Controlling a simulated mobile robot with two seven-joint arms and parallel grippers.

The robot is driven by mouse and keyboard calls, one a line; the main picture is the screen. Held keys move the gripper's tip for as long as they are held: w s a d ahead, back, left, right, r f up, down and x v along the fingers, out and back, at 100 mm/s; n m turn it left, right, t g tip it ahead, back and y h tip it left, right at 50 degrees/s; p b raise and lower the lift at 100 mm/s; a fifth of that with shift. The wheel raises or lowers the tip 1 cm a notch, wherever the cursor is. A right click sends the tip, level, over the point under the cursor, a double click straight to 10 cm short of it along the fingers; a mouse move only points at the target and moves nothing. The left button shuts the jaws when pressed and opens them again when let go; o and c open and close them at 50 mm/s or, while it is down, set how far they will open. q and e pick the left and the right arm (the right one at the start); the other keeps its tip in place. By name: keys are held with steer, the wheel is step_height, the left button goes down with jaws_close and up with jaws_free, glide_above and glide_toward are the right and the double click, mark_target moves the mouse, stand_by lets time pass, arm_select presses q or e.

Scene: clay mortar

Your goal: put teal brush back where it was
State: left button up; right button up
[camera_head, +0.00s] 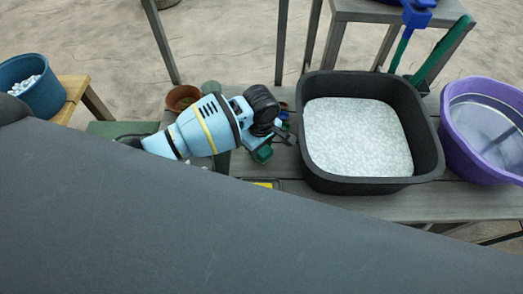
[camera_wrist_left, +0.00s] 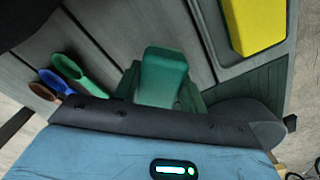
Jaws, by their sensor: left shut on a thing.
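The teal brush (camera_wrist_left: 163,75) shows as a green block in the left wrist view, in front of the dark gripper body. My left gripper (camera_head: 270,143) is at the end of the light blue arm in the head view, over the grey table left of the black tub. It is shut on the brush, whose green end (camera_head: 262,154) shows just below it. The fingertips and the brush's underside are hidden, so I cannot tell whether it touches the table. My right gripper is not in view.
A black tub (camera_head: 435,150) of white granules stands right of the gripper, with a purple tub (camera_head: 455,145) beyond. A yellow block (camera_wrist_left: 255,22) lies in a dark tray close by. Green (camera_wrist_left: 80,72), blue (camera_wrist_left: 58,83) and brown (camera_wrist_left: 43,92) scoop-like things lie left in the wrist view.

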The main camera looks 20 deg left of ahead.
arm_select(q)
step_height(320, 180, down, 2)
steer(key=shift+f, duration=0.15)
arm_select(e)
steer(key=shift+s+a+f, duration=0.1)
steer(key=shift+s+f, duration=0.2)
arm_select(q)
steer(key=shift+f, duration=0.1)
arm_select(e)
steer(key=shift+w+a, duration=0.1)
arm_select(q)
steer(key=o, duration=0.9)
steer(key=shift+o, duration=0.2)
step_height(320, 180, up, 11)
steer(key=shift+f+p, duration=0.1)
steer(key=shift+p, duration=0.75)
steer(key=shift+r, duration=0.75)
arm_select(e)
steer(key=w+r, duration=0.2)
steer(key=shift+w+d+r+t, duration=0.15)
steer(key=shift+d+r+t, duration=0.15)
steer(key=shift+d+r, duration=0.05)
